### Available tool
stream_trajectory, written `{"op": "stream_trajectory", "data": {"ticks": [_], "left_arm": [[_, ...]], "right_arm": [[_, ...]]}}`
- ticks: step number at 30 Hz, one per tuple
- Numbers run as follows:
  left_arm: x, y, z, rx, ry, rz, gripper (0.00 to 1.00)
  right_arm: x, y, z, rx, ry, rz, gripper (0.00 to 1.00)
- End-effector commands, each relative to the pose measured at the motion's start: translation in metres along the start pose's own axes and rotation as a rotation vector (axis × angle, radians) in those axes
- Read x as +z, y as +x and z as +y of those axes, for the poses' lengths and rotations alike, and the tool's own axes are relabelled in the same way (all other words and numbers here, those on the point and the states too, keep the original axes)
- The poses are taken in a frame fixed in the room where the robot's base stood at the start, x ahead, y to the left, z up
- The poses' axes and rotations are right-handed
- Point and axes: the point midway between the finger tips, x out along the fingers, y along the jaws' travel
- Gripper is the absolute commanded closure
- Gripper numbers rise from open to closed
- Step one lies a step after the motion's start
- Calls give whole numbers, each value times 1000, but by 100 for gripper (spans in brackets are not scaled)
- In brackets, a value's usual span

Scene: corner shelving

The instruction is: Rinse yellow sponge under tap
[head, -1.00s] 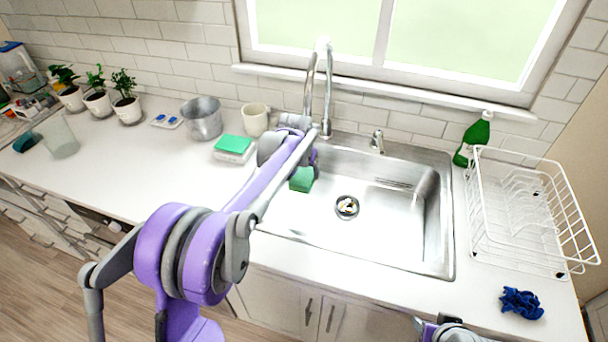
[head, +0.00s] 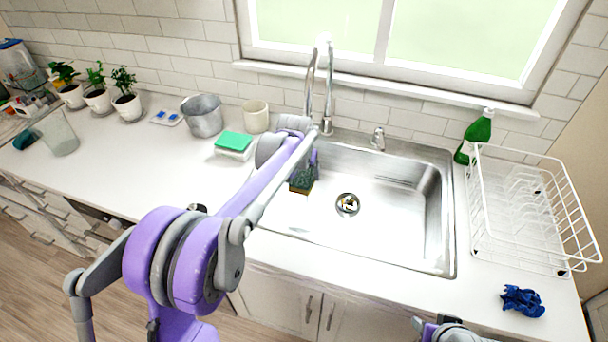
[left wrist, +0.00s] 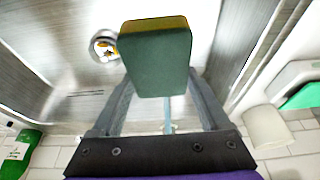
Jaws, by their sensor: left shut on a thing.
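A sponge with a dark green face and a yellow-brown edge shows in the head view (head: 302,183) and the left wrist view (left wrist: 157,60). My left gripper (head: 306,170) is shut on it, with a finger on each side in the left wrist view. It holds the sponge over the left part of the steel sink (head: 395,215). The tall chrome tap (head: 328,85) rises behind the sink, partly hidden by my left arm. I see no clear water stream. My right gripper's fingers are out of view; only a piece of my right arm shows at the bottom edge.
The drain (head: 347,204) lies right of the sponge. A green bottle (head: 475,138), dish rack (head: 530,215) and blue cloth (head: 522,300) are right.

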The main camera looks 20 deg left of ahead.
Motion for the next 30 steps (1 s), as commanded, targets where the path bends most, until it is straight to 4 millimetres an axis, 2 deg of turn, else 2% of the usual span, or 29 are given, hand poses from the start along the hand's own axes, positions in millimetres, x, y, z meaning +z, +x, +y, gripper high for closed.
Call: {"op": "stream_trajectory", "data": {"ticks": [18, 30], "left_arm": [[46, -16, 12, 0, 2, -1, 91], [53, -19, 14, 0, 1, 0, 91]], "right_arm": [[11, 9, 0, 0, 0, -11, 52], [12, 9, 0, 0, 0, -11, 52]]}}
